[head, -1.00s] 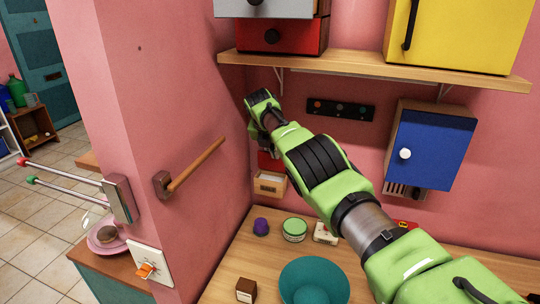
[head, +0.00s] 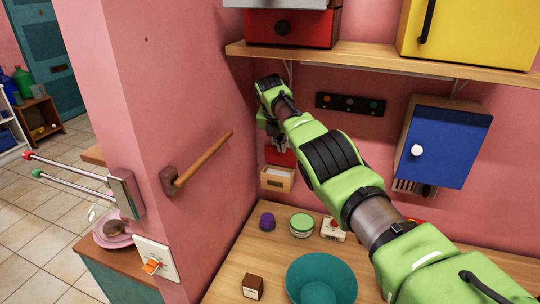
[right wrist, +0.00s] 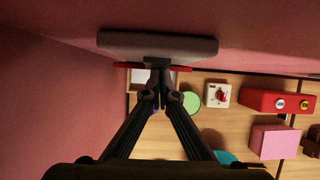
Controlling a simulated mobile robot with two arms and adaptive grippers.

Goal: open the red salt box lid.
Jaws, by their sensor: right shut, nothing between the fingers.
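The salt box is a small wooden box (head: 276,184) on the pink wall above the counter. Its red lid (head: 283,157) stands raised behind the opening, and pale contents show inside. In the right wrist view the lid (right wrist: 124,66) is a thin red edge, with the box's pale inside (right wrist: 139,78) below it. My right gripper (head: 277,146) is shut and empty, with its fingertips at the lid's upper part. In the right wrist view the fingertips (right wrist: 157,82) overlap the lid; contact is unclear. My left gripper is out of view.
A wooden shelf (head: 370,58) with boxes hangs above my right arm. A wooden rail (head: 205,160) sticks out at the left. A blue cabinet (head: 443,148) hangs to the right. A teal bowl (head: 320,272), a green tin (head: 301,225) and other small items stand on the counter.

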